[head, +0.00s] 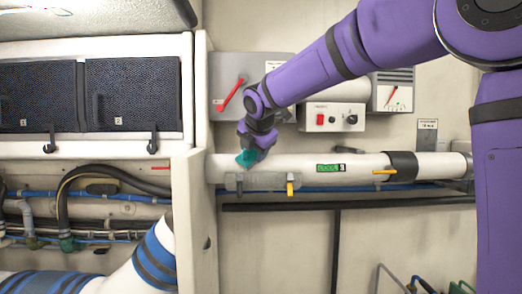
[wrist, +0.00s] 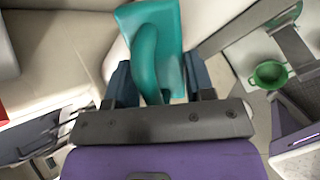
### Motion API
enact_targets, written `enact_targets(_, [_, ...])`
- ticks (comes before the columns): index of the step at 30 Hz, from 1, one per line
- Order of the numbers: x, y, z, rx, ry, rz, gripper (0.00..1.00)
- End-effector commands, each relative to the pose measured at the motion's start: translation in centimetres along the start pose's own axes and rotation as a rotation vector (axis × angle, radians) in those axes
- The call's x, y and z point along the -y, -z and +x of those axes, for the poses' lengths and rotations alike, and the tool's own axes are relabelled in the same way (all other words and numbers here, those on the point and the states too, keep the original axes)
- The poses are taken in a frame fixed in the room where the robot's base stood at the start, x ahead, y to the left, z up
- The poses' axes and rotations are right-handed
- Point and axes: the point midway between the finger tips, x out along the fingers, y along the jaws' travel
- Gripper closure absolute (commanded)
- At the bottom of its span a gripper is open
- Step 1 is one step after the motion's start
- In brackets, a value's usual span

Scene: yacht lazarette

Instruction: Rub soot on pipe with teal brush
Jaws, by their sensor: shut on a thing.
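The teal brush (head: 246,158) is in my gripper (head: 258,148), at the left part of the white pipe (head: 345,166). In the wrist view the teal brush (wrist: 158,45) shows its curved handle between the two dark fingers of my gripper (wrist: 160,88), which is shut on it. The brush overlaps the upper face of the pipe in the head view; I cannot tell whether it touches. No soot shows clearly; the spot under the brush and gripper is hidden.
A grey bracket (head: 256,181) and a yellow valve handle (head: 290,189) sit just below the brush. A control box (head: 331,118) and a grey box with a red lever (head: 232,95) hang above the pipe. A white partition (head: 192,220) stands close on the left.

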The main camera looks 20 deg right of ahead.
Motion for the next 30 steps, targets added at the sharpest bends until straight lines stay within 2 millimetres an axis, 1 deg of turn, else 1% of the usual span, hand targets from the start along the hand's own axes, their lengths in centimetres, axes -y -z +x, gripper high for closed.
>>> enact_targets(1, [-0.2, 0.3, 0.2, -0.002, 0.002, 0.000, 0.70])
enact_targets(6, [-0.6, 0.8, 0.4, -0.002, 0.003, 0.000, 0.70])
enact_targets(16, [-0.7, 0.8, 0.2, -0.003, 0.003, 0.000, 0.70])
enact_targets(30, [-1.4, 0.7, -3.7, -0.001, -0.001, 0.000, 0.70])
